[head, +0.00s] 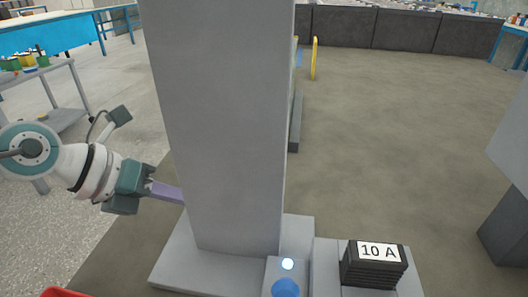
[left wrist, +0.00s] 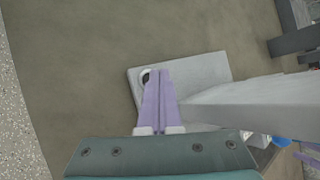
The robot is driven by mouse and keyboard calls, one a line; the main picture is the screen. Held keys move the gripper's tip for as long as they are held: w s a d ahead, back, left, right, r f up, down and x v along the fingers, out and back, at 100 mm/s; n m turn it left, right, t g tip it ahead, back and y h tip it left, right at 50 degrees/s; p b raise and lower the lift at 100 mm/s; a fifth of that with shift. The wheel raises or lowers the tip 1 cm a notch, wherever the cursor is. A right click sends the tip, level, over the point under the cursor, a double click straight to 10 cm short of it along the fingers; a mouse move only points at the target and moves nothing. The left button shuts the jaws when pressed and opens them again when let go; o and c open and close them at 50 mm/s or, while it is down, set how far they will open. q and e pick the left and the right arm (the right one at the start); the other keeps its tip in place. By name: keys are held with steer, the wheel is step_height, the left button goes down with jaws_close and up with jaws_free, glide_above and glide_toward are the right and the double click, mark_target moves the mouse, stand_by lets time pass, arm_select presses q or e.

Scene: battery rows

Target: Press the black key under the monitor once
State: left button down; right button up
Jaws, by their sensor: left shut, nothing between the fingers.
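My left gripper (head: 168,191) comes in from the left in the head view; its purple fingers run behind a tall grey column, which hides the tips. In the left wrist view the two fingers (left wrist: 160,75) lie together, shut and empty, over a grey base plate (left wrist: 205,68). A small round dark piece with a pale edge (left wrist: 146,75) shows on the plate just left of the fingertips, partly covered by them. I cannot tell whether it is the black key or whether the fingers touch it. No monitor screen can be made out.
The grey column (head: 222,120) stands on a wide base (head: 185,262). Beside it are a blue round button (head: 285,288), a white light (head: 288,264) and a black block labelled "10 A" (head: 375,267). A grey cart (head: 62,119) stands left.

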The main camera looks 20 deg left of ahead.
arm_select(q)
steer(key=shift+f, duration=0.4)
arm_select(e)
steer(key=shift+d+f, duration=0.1)
steer(key=shift+f, duration=0.15)
arm_select(q)
steer(key=shift+r, duration=0.1)
arm_select(e)
steer(key=shift+r, duration=0.1)
arm_select(q)
steer(key=shift+r+p, duration=0.75)
steer(key=shift+p, duration=0.05)
arm_select(e)
steer(key=shift+r, duration=0.95)
arm_select(q)
steer(key=shift+r, duration=0.1)
step_height(320, 180, up, 5)
steer(key=p, duration=0.5)
arm_select(e)
step_height(320, 180, up, 6)
steer(key=shift+f, duration=0.25)
